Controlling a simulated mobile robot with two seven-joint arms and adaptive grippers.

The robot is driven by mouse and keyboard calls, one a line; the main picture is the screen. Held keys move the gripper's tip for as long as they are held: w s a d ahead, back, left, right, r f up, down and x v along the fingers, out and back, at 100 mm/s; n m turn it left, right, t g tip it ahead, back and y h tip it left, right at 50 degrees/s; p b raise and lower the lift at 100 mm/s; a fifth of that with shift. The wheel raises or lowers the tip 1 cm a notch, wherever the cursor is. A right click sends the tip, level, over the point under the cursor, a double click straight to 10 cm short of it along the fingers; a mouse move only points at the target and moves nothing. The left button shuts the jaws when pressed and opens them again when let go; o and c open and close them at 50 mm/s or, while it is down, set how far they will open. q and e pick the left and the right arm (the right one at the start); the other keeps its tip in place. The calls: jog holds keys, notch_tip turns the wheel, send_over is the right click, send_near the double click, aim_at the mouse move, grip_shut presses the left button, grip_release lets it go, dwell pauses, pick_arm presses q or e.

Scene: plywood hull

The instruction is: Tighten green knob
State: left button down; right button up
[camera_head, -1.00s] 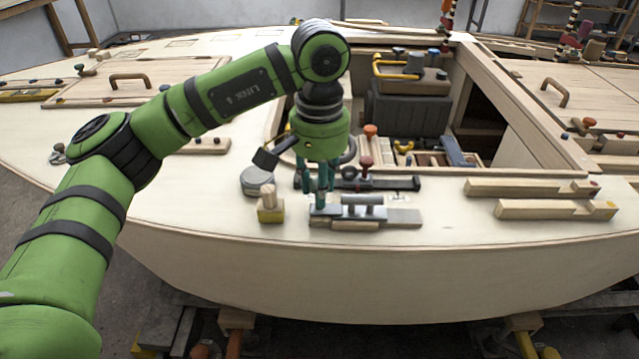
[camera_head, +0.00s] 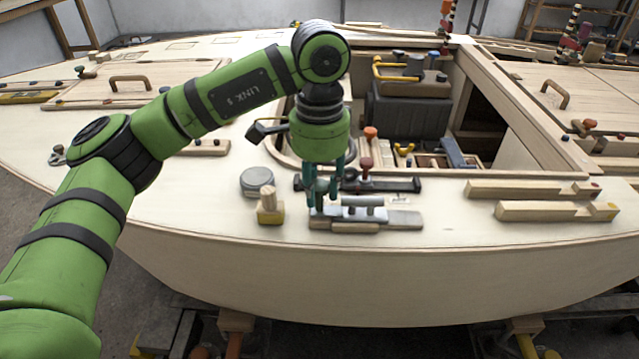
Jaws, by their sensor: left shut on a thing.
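My left gripper (camera_head: 321,196) points straight down from the green arm, over the left end of a grey metal fixture (camera_head: 402,218) on the pale deck near the front edge. Its teal fingers are shut on the green knob at that end of the fixture. The fingers cover the knob, so its shape and how far it is turned cannot be made out. My right gripper is not in view.
A wooden block with a peg (camera_head: 270,212) and a round grey tin (camera_head: 257,180) stand left of the gripper. A dark clamp with a red knob (camera_head: 366,166) lies behind. Notched wooden bars (camera_head: 530,190) lie to the right. An open hatch is beyond.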

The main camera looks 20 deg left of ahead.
aim_at(319, 183)
pick_arm(q)
jog(key=shift+w+r+m, duration=0.2)
jog(key=shift+r+m, duration=0.1)
jog(key=c, duration=0.9)
grip_release()
jog(key=shift+s+f, duration=0.1)
jog(key=shift+s, duration=0.05)
notch_tip(319, 183, up, 8)
jog(key=shift+f, duration=0.2)
